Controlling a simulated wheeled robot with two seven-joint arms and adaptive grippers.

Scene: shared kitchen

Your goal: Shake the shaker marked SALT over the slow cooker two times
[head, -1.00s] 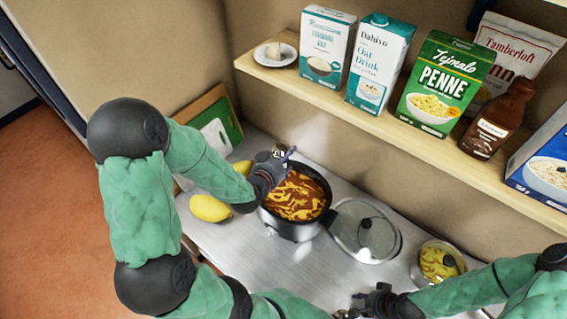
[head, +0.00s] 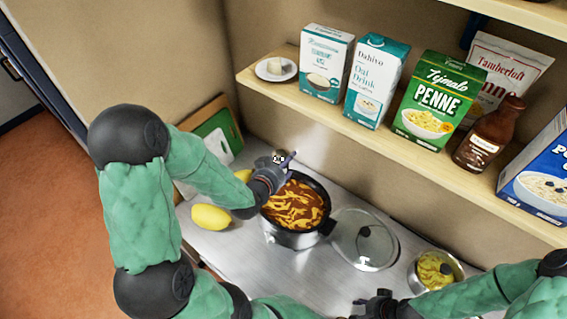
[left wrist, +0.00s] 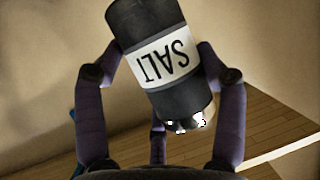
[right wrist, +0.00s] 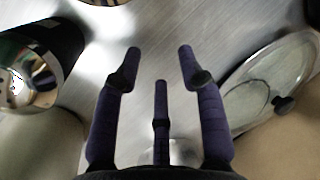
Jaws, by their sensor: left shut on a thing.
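The slow cooker (head: 291,239) stands open on the counter, full of orange-brown stew (head: 296,205). My left gripper (head: 284,163) is at its far left rim, shut on the shaker. In the head view only a small shiny bit of the shaker (head: 279,158) shows. In the left wrist view the black salt shaker (left wrist: 160,60) sits between the fingers, its white SALT label upside down in the picture and its shiny metal end at lower right. My right gripper (head: 373,302) is low over the counter front; the right wrist view shows its fingers (right wrist: 160,65) apart and empty.
A glass lid (head: 365,240) lies right of the cooker, and a bowl of yellow food (head: 435,270) is further right. Lemons (head: 210,217) lie to the left. A shelf (head: 370,130) with boxes and a brown bottle (head: 489,135) runs above the counter.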

